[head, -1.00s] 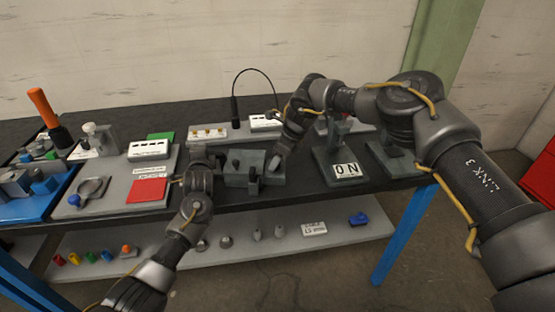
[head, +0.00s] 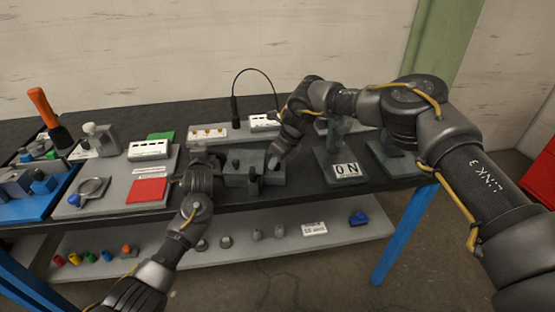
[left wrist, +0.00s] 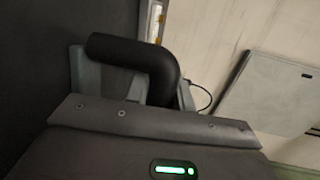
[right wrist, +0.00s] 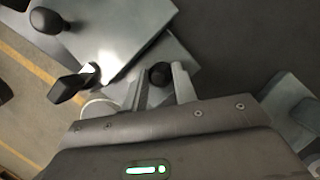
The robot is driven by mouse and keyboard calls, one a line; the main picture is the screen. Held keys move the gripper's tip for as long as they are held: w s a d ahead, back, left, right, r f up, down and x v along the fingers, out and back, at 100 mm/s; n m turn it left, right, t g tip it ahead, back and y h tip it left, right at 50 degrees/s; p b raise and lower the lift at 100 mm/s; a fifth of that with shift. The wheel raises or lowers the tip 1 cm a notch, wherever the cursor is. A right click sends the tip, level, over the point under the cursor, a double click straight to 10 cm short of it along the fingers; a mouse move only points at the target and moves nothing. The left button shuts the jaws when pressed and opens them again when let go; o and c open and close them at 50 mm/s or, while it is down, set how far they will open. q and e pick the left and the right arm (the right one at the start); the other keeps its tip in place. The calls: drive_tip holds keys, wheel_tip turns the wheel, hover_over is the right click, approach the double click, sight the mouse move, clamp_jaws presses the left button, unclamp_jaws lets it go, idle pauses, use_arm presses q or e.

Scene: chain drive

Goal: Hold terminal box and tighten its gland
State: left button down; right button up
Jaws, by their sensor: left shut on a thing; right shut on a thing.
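The grey terminal box (head: 243,168) sits on the dark bench top in the middle of the head view, with black knob-like parts on it. Its grey top also shows in the right wrist view (right wrist: 115,40). My left gripper (head: 220,160) is at the box's left side. In the left wrist view its fingers are shut on a black bent handle (left wrist: 130,52). My right gripper (head: 276,156) comes down at the box's right end. In the right wrist view its fingers are shut on a round black part (right wrist: 160,74), apparently the gland, largely hidden between them.
A grey stand with an "ON" plate (head: 346,170) is close on the right. A board with a red square (head: 148,190) is on the left. A strip with brass parts (head: 208,132) lies behind. A lower shelf (head: 335,236) holds small parts.

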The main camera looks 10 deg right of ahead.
drive_tip(key=shift+m, duration=0.6)
drive_tip(key=o, duration=1)
drive_tip(key=v, duration=1.2)
drive_tip(key=shift+s+a, duration=0.15)
drive_tip(key=shift+s, duration=0.05)
use_arm(q)
drive_tip(key=c, duration=1.1)
unclamp_jaws()
